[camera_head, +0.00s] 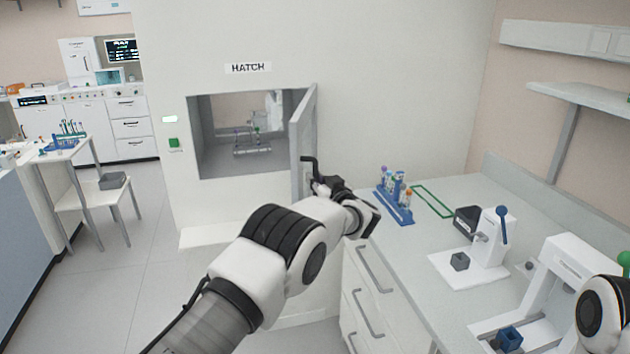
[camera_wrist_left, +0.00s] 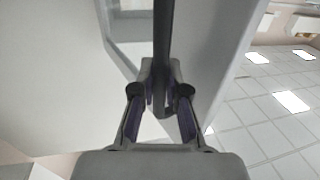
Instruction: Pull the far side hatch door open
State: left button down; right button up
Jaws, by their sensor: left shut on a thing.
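The hatch (camera_head: 192,130) is a box opening in the white wall under a "HATCH" label. Its grey door (camera_head: 303,130) is hinged at the right side of the opening and stands swung out, well open. My left gripper (camera_head: 318,180) is at the lower part of the door and is shut on its dark handle (camera_head: 308,162). In the left wrist view, the dark handle bar (camera_wrist_left: 162,60) runs down between the closed fingers of the left gripper (camera_wrist_left: 160,100), beside the pale door panel. My right gripper is out of view.
A small rack with tubes (camera_head: 252,150) shows through the hatch opening. A counter (camera_head: 440,215) on the right holds a blue tube rack (camera_head: 395,205), a green outline (camera_head: 432,202) and a white lever device (camera_head: 485,250). A ledge (camera_head: 215,236) juts out below the hatch.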

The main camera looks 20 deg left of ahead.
pick_arm(q)
jog(key=shift+r, duration=0.15)
jog(key=c, duration=1.5)
grip_release()
jog(key=o, duration=0.3)
jog(key=shift+w, duration=0.1)
